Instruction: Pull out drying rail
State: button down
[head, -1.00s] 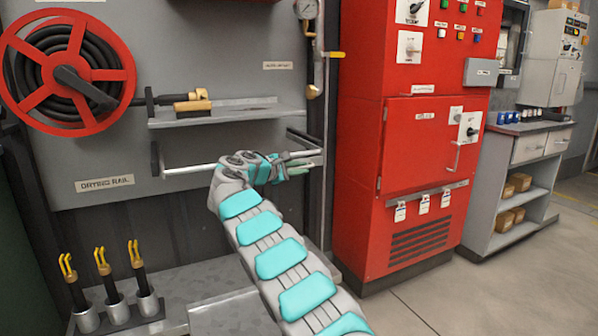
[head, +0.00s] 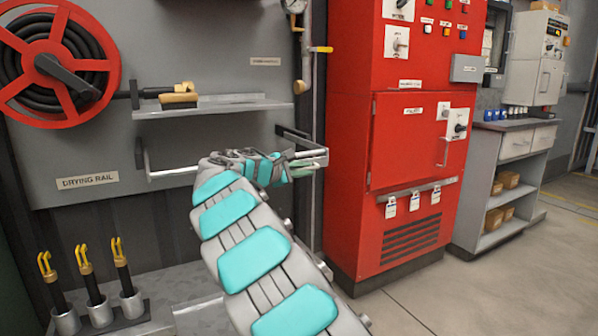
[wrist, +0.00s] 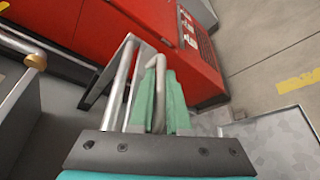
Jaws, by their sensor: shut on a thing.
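My arm hides the rail's middle. My gripper (head: 306,166) is at the rail's right end, shut on it. In the wrist view, the green fingers of my gripper (wrist: 161,95) stand on either side of the bent end of the rail (wrist: 155,64). A straight metal bar runs beside them on the left.
A metal shelf (head: 215,107) with a brass nozzle (head: 180,95) is just above. A red hose reel (head: 50,65) is upper left. A red cabinet (head: 400,140) stands close on the right. Several yellow-topped tools (head: 88,275) stand in cups lower left. Floor at right is clear.

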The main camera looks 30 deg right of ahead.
jog(key=s, duration=1)
jog(key=shift+b, duration=0.35)
jog(key=shift+d, duration=0.1)
jog(key=c, duration=1.2)
grip_release()
jog(key=shift+o, duration=0.2)
jog(key=v, duration=0.7)
jog(key=shift+s+a, duration=0.15)
jog(key=shift+a, duration=0.2)
